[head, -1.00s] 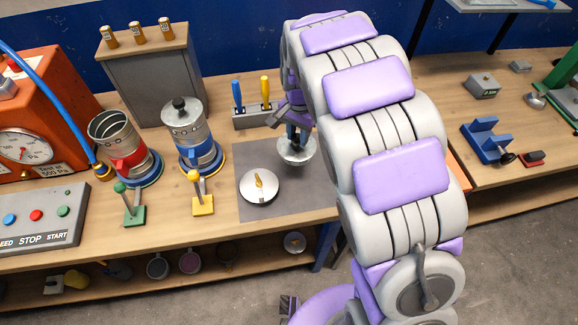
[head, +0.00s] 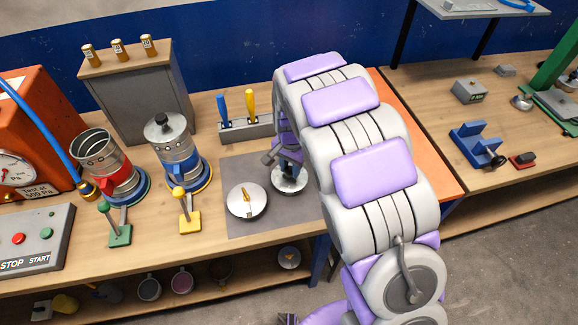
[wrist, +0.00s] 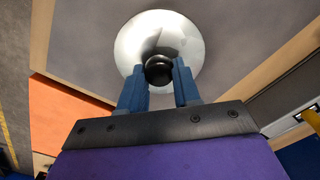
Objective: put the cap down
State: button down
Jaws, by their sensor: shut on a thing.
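The cap is a shiny silver disc with a black knob; it shows in the wrist view (wrist: 150,30) and in the head view (head: 289,183). My gripper (wrist: 158,72) has its blue fingers shut on the black knob. In the head view my gripper (head: 290,160) is above the cap and partly hidden by my arm. The cap is at the right part of a grey mat (head: 265,225), low over it or on it; I cannot tell whether it touches.
A silver disc with a yellow pointer (head: 246,200) lies on the mat, left of the cap. A grey holder (head: 247,130) with blue and yellow tools stands behind the mat. Metal canisters stand to the left, one with a blue band (head: 178,155). An orange surface (head: 425,150) is to the right.

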aim_at(288, 168)
jog(key=c, duration=1)
grip_release()
jog(key=shift+c, duration=0.2)
jog(key=shift+o, duration=0.9)
jog(key=shift+a, duration=0.1)
jog(key=shift+o, duration=0.4)
jog(key=shift+a, duration=0.5)
jog(key=shift+d+r, duration=0.2)
notch_tip(288, 168, up, 11)
jog(key=p, duration=0.2)
jog(key=s+d+r+n, duration=0.1)
jog(key=s+d+r, duration=0.5)
jog(key=s+d, duration=0.2)
jog(key=s+d+n, duration=0.2)
jog(key=s+d, duration=0.2)
jog(key=s, duration=0.9)
jog(key=s+d+r+n+g, duration=0.1)
jog(key=s+d, duration=0.3)
jog(key=s, duration=1)
jog(key=shift+s+d+n+g, duration=0.15)
jog(key=shift+d+n+g, duration=0.15)
jog(key=shift+n, duration=0.6)
